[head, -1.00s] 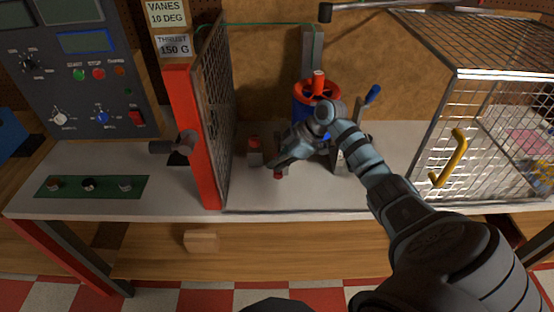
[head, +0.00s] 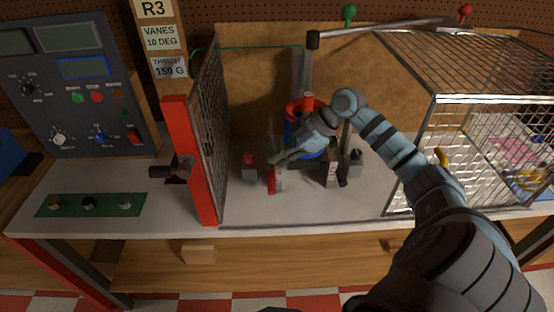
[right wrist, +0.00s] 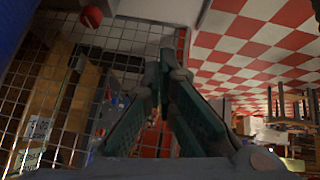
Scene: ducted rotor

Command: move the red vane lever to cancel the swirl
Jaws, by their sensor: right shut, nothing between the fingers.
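The ducted rotor (head: 300,107), with a red rim and blue body, stands in the test bay, partly hidden by my right arm. A small red lever (head: 271,182) stands in front of it, beside a grey block. My right gripper (head: 274,160) is shut and empty, with its fingertips just above and close to that lever; I cannot tell whether they touch. In the right wrist view the closed fingers (right wrist: 165,75) show with nothing between them, and a red ball (right wrist: 91,16) is at upper left.
A mesh screen on a red post (head: 200,160) stands left of the rotor. A wire cage (head: 440,150) stands on the right. A second red-topped block (head: 250,160) is left of the lever. The instrument panel (head: 80,80) reads from behind left; the sign (head: 160,38) says vanes 10 deg.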

